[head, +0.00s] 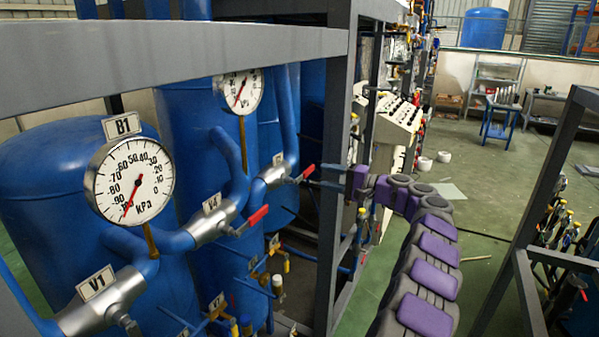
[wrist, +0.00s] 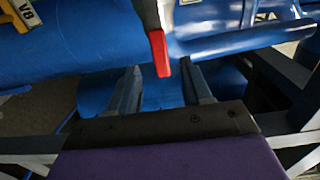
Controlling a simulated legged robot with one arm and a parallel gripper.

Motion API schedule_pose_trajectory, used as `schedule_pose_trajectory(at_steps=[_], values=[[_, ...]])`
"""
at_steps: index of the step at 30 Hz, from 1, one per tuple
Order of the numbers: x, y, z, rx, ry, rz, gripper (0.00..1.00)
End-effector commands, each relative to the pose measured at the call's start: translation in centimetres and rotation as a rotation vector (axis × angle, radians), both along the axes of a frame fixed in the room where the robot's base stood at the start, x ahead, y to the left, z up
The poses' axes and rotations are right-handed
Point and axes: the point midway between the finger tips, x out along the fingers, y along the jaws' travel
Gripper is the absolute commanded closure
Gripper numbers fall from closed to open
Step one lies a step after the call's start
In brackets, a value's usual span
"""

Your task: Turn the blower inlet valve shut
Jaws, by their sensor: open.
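A red valve handle (head: 308,172) sticks out from a silver valve body (head: 276,175) on a blue pipe in the head view. In the wrist view the red handle (wrist: 159,52) hangs down from the top, its tip between my fingers. My gripper (head: 322,177) is open around the handle tip, with a finger on each side; I cannot tell whether either touches it. My gripper also shows in the wrist view (wrist: 160,72). A label reading V8 (wrist: 25,12) is at the top left there. No label in view names the blower inlet valve.
A grey frame post (head: 338,150) stands close beside my gripper. Valve V4 with a red handle (head: 258,215), valve V1 (head: 100,305) and gauge B1 (head: 130,182) are nearer, at left. Blue tanks (head: 185,100) stand behind. Green floor (head: 480,200) is open at right.

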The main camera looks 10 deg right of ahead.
Motion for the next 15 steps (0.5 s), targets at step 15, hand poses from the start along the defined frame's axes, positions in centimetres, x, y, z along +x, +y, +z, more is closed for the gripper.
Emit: schedule_pose_trajectory(at_steps=[15], values=[[5.3, 7.4, -0.3, -0.005, 0.004, -0.002, 0.51]])
